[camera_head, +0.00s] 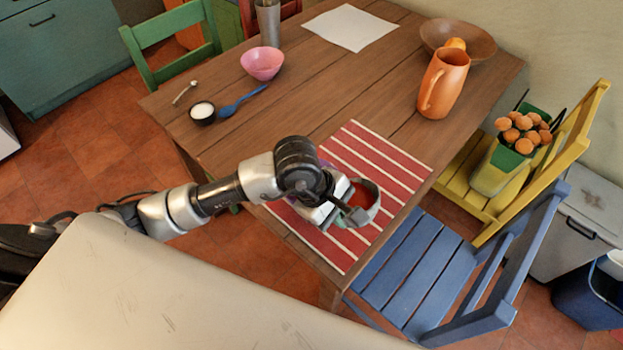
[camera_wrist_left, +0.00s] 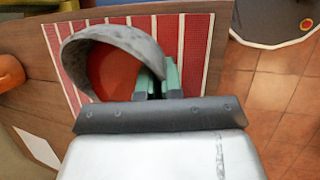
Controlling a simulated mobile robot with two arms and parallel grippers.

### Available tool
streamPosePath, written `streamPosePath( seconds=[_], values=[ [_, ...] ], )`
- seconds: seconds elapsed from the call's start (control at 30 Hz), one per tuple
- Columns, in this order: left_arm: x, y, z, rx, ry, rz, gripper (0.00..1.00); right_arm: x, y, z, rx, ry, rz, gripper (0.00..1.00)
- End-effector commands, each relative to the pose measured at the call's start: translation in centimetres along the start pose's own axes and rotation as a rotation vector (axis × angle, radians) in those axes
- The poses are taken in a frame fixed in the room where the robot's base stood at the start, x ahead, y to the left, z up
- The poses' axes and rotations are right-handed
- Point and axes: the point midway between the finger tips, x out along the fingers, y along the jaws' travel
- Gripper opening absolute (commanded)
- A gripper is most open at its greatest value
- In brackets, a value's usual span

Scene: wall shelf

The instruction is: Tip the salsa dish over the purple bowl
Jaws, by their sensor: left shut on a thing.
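My left gripper (camera_head: 345,213) is shut on the rim of the grey salsa dish (camera_head: 375,190), holding it above the red striped mat near the table's front right corner. The dish also shows in the left wrist view (camera_wrist_left: 118,40), with red salsa inside it and my green fingertips (camera_wrist_left: 157,82) at its edge. How far it tilts is hard to tell. A small purple edge, likely the purple bowl (camera_head: 323,160), shows behind my wrist; most of it is hidden by my arm. My right gripper is out of view.
The striped mat (camera_head: 375,150) lies on the wooden table. An orange pitcher (camera_head: 445,85), brown bowl (camera_head: 478,42) and white paper (camera_head: 350,27) are farther back. A blue chair (camera_head: 425,275) stands right.

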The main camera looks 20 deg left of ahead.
Motion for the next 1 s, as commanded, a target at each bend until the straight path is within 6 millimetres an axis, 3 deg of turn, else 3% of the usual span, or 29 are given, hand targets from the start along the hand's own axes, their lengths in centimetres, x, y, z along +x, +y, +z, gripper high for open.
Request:
streamPosePath(
  seconds=[1.0],
  values=[
    [-0.97, 0.34, -0.15, -0.012, -0.047, 0.004, 0.0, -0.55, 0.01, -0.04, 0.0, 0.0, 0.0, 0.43]
  ],
)
